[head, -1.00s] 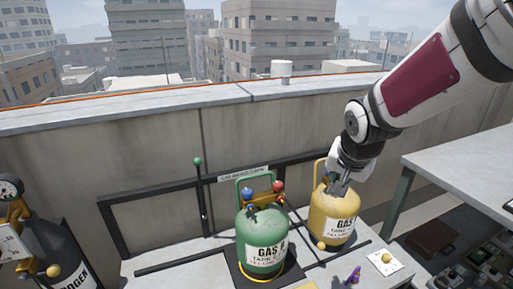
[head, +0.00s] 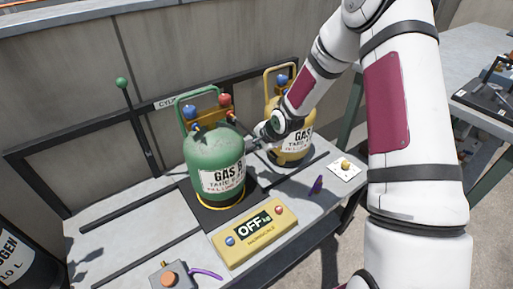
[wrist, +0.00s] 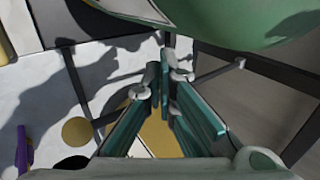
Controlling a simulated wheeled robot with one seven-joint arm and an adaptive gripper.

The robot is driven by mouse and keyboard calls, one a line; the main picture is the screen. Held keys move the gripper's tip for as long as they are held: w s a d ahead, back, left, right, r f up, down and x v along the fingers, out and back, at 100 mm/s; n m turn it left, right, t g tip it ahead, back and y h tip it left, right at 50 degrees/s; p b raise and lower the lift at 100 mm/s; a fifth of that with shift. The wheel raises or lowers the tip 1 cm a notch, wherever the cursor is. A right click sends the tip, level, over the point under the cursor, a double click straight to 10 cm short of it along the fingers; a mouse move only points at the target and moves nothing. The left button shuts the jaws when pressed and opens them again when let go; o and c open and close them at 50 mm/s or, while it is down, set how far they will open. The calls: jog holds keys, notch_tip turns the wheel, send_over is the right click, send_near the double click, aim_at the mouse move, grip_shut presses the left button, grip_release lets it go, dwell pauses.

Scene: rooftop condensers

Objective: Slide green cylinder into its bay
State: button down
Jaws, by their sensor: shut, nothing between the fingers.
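The green cylinder (head: 216,165), labelled GAS, stands upright on a black plate (head: 196,215) on the table. Its handle and red and blue valve knobs are on top. Black rails (head: 135,212) run along the table to its left, in front of a dark back frame with a partly hidden cylinder sign (head: 165,103). My gripper (head: 252,143) is low at the green cylinder's right side, between it and the yellow cylinder. In the wrist view my fingers (wrist: 165,82) are shut and empty, with the green body (wrist: 240,20) close above them. I cannot tell whether they touch it.
A yellow cylinder (head: 290,148) stands just right of my gripper, partly behind my arm. In front are a yellow OFF display (head: 256,234), a grey box with an orange button (head: 171,278) and a purple item (head: 316,185). The left tabletop around the rails is clear.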

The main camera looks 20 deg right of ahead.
jog(key=b+x, duration=0.2)
jog(key=x, duration=0.2)
jog(key=b+x, duration=0.3)
jog(key=x, duration=0.1)
jog(key=s+b+x, duration=0.1)
jog(key=b+x, duration=0.2)
jog(key=x, duration=0.1)
jog(key=shift+s+d+f, duration=0.1)
jog(key=shift+d+f, duration=0.1)
jog(key=shift+f, duration=0.2)
jog(key=shift+w+a+r+b, duration=0.2)
jog(key=shift+a+r+b, duration=0.25)
jog(key=shift+a, duration=0.15)
jog(key=shift+a+r, duration=0.3)
jog(key=shift+a, duration=0.1)
jog(key=shift+s+a, duration=0.1)
